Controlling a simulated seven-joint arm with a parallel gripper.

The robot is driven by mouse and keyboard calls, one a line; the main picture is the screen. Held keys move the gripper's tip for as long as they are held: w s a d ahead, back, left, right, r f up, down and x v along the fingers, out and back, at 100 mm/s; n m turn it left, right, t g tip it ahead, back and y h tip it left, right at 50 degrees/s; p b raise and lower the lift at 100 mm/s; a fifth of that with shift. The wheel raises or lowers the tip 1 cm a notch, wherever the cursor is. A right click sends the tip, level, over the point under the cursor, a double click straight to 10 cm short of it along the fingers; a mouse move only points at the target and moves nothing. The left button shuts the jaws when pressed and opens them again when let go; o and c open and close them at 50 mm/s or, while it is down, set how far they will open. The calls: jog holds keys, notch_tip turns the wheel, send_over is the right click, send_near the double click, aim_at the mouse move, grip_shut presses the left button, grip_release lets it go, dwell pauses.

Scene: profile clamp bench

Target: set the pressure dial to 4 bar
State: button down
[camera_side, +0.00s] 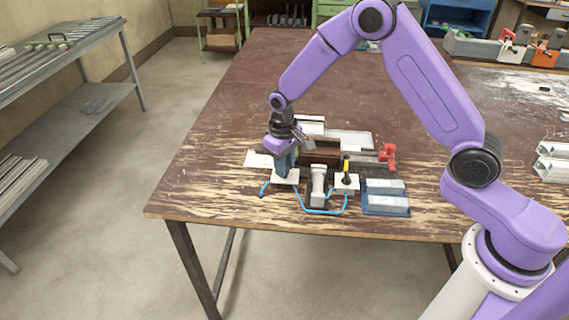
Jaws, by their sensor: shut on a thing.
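My gripper (285,151) points down at the top of a dark blue upright unit (286,165) on a white base plate (287,178), left of the middle of the fixture. It is shut on the top of this unit, where the pressure dial appears to be. My gripper hides the dial, and its scale and setting cannot be read in this view. A blue hose (318,211) runs from this unit along the front to a white-based valve with a yellow and black lever (346,172).
A grey cylinder block (318,184) stands right of the unit. Behind are a brown block (322,150) and a red clamp piece (387,155). A blue tray (371,211) with pale blocks lies to the right. The brown table (235,105) is clear behind and left.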

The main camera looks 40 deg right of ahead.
jog(key=shift+n, duration=2.3)
jog(key=c, duration=0.9)
grip_release()
jog(key=r, duration=1.7)
jog(key=shift+s+a+r, duration=0.25)
jog(key=shift+a, duration=0.05)
jog(key=shift+s, duration=0.1)
